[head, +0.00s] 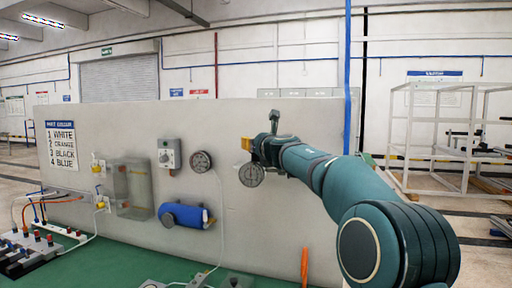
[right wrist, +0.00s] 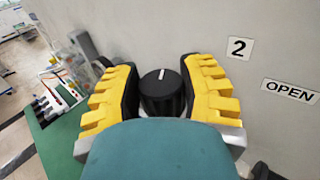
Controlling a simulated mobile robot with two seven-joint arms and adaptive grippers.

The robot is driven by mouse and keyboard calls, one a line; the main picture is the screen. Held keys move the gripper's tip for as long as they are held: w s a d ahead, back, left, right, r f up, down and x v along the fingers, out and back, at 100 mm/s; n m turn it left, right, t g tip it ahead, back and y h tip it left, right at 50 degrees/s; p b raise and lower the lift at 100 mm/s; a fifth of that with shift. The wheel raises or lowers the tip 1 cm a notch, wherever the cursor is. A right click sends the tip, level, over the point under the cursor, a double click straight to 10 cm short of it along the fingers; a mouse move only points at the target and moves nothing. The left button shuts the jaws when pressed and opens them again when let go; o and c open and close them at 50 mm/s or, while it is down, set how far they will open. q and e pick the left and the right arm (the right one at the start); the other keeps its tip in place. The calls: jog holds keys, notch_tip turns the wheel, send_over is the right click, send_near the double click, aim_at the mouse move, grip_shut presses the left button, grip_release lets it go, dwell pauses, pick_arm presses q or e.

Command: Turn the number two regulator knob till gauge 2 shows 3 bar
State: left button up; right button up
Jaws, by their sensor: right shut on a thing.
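In the right wrist view, a round black knob (right wrist: 161,95) with a white pointer line sits on the grey panel, beside a label marked 2 (right wrist: 240,48). The pointer line stands nearly upright in that picture. My right gripper (right wrist: 160,78) has its yellow-padded fingers on either side of the knob and is shut on it. In the head view my right gripper (head: 248,144) is at the panel and hides the knob. A round gauge (head: 251,175) shows just below it; its needle is too small to read. My left gripper is not in view.
An OPEN label (right wrist: 290,91) is right of the knob. Left along the panel (head: 120,115) are another dial gauge (head: 201,161), a grey switch box (head: 169,154) and a blue cylinder (head: 186,215). A power strip and cables lie on the green surface (head: 110,255) at lower left.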

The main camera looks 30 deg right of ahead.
jog(key=shift+d+n+y, duration=0.15)
jog(key=shift+n+y, duration=0.45)
jog(key=shift+y, duration=0.4)
jog(key=n+y, duration=0.1)
jog(key=y, duration=0.1)
jog(key=shift+r+n+y, duration=0.1)
jog(key=shift+n+y, duration=0.3)
jog(key=n+y+p, duration=0.2)
jog(key=y+p, duration=0.1)
jog(key=n+g+y+p, duration=0.1)
jog(key=n+y+p, duration=0.1)
jog(key=y+p, duration=0.1)
jog(key=shift+r+g, duration=0.2)
jog(key=shift+g, duration=0.1)
jog(key=n+g+y+p, duration=0.3)
jog(key=n+y+p, duration=0.1)
jog(key=p, duration=0.4)
jog(key=shift+y, duration=0.6)
jog(key=shift+f+n+g+y+p, duration=0.25)
jog(key=shift+n+g+y+p, duration=0.15)
jog(key=shift+g+p, duration=0.45)
jog(key=o, duration=1.2)
jog(key=shift+a, duration=0.2)
